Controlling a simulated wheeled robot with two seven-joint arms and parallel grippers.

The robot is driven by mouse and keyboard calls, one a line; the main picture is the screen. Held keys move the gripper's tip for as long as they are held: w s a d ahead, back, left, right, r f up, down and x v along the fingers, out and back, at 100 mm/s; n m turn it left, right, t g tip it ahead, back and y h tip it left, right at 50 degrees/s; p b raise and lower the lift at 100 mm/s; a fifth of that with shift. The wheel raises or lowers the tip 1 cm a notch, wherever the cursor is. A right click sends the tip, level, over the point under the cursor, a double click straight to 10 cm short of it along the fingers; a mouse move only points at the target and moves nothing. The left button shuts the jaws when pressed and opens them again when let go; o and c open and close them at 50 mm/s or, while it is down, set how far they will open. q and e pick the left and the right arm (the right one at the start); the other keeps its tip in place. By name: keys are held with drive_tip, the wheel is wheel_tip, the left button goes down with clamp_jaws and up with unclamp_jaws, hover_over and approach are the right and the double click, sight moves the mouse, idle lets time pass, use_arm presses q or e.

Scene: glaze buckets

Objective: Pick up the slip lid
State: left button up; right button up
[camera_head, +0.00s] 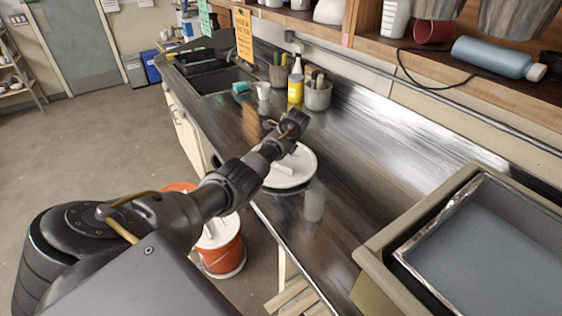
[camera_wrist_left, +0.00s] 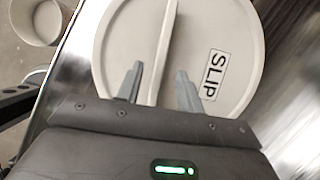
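The slip lid (camera_head: 301,171) is a round off-white lid with a raised bar handle, lying on the metal counter near its front edge. In the left wrist view the lid (camera_wrist_left: 225,35) shows its black-on-white SLIP label to the right of the handle. My left gripper (camera_wrist_left: 160,88) is open and empty over the lid, with one fingertip on each side of the handle in the picture. I cannot tell whether the fingers touch the lid. In the head view the arm covers part of the lid. My right gripper is not in view.
Orange buckets (camera_head: 222,262) stand on the floor below the counter's front edge. A yellow spray bottle (camera_head: 295,82), a grey pot of tools (camera_head: 317,97) and a white cup (camera_head: 263,91) stand behind the lid. A tray of grey-blue material (camera_head: 490,255) is at right.

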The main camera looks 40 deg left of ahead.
use_arm(q)
drive_tip(key=shift+x, duration=1.55)
drive_tip(key=shift+d, duration=0.1)
clamp_jaws()
